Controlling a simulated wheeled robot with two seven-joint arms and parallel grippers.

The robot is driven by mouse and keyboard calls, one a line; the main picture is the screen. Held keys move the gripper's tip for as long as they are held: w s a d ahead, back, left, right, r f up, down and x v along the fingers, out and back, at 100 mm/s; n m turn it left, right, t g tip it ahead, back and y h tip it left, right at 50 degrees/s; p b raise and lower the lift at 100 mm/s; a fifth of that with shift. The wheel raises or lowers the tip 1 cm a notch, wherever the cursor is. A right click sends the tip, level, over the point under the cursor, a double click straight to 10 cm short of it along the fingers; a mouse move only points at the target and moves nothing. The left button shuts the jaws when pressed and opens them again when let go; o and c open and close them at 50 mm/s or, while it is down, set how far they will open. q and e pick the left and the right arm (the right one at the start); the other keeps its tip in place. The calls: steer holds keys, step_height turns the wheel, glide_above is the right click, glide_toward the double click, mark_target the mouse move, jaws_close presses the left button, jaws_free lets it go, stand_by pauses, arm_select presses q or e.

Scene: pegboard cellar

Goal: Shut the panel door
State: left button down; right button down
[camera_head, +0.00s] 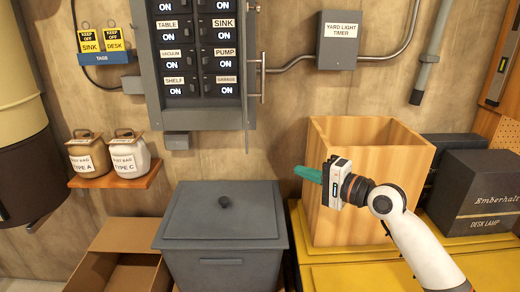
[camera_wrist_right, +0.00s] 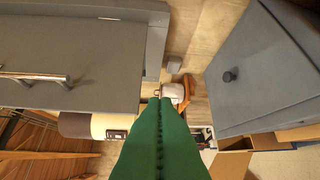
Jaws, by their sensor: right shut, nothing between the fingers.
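The grey breaker panel (camera_head: 152,70) is on the wall at the upper left of centre in the head view. Its door (camera_head: 248,60) stands open on the right side, seen nearly edge-on, with a metal bar handle (camera_head: 263,78). In the right wrist view the door (camera_wrist_right: 80,35) fills the upper left, with its handle (camera_wrist_right: 35,77) at the left. My right gripper (camera_head: 299,172) has green fingers, shut and empty, below and right of the door and apart from it. The fingers also show in the wrist view (camera_wrist_right: 160,102). My left gripper is not in view.
A lidded grey bin (camera_head: 225,235) stands below the panel, beside an open cardboard box (camera_head: 120,272). A wooden box (camera_head: 365,135) is behind my right gripper. A small shelf (camera_head: 115,180) holds two bags. A black lamp box (camera_head: 480,190) is at right.

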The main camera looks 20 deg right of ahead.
steer(key=w+a+r+p, duration=0.3)
steer(key=w+a+p, duration=0.2)
steer(key=w+a, duration=0.3)
steer(key=shift+w+a+r+m+t, duration=0.3)
steer(key=shift+w+m, duration=0.1)
steer(key=shift+w, duration=0.3)
steer(key=shift+f, duration=0.1)
